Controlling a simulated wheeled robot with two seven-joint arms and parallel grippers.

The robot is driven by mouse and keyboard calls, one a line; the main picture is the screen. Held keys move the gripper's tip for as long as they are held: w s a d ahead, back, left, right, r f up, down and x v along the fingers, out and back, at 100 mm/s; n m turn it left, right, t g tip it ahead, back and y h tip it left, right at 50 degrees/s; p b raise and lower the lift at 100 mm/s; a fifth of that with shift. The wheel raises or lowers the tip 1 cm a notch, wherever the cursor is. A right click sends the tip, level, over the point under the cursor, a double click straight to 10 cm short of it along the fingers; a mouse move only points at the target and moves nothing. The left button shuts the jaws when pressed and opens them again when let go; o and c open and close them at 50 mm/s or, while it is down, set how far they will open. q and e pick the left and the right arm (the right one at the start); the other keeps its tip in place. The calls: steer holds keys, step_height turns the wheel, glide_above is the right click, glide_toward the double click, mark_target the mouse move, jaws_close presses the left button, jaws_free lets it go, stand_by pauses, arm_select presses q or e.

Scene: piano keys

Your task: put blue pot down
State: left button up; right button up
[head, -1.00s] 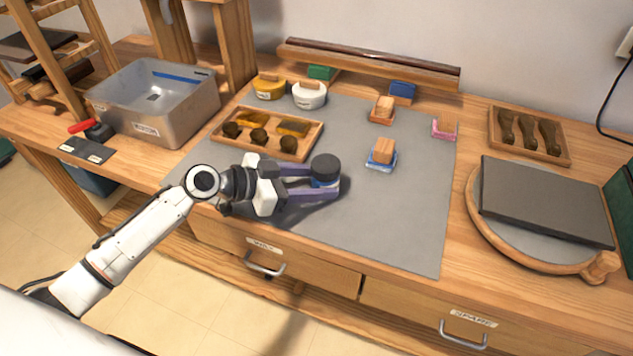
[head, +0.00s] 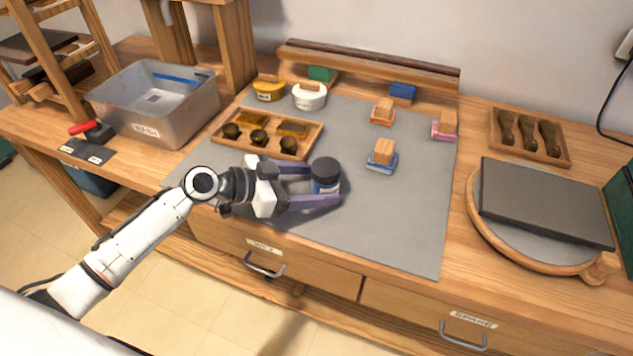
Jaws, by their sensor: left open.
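The blue pot (head: 326,176) is a small round jar with a dark lid and a blue and white label. It stands upright on the grey mat (head: 400,230), near the mat's front left part. My left gripper (head: 328,182) reaches in from the left. Its two purple fingers are open, one behind and one in front of the pot, with the pot between their tips. A gap shows between the pot and the fingers. My right gripper is not in view.
Behind the pot is a wooden tray (head: 219,137) of dark-knobbed tools. Yellow (head: 268,91) and white (head: 309,98) pots stand further back. Wooden blocks on coloured pads, including a blue pad (head: 380,168), lie to the right. The mat's front right is clear.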

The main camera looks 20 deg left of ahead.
arm_select(q)
steer(key=b+v, duration=0.1)
steer(key=v, duration=0.9)
steer(key=shift+s+a+f, duration=0.1)
steer(key=shift+s+a, duration=0.05)
steer(key=shift+a, duration=0.05)
steer(key=shift+s+a+r+b, duration=0.3)
steer(key=shift+s+a+r, duration=0.1)
steer(key=shift+a, duration=0.05)
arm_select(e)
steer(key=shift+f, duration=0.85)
arm_select(q)
steer(key=shift+s+f, duration=0.1)
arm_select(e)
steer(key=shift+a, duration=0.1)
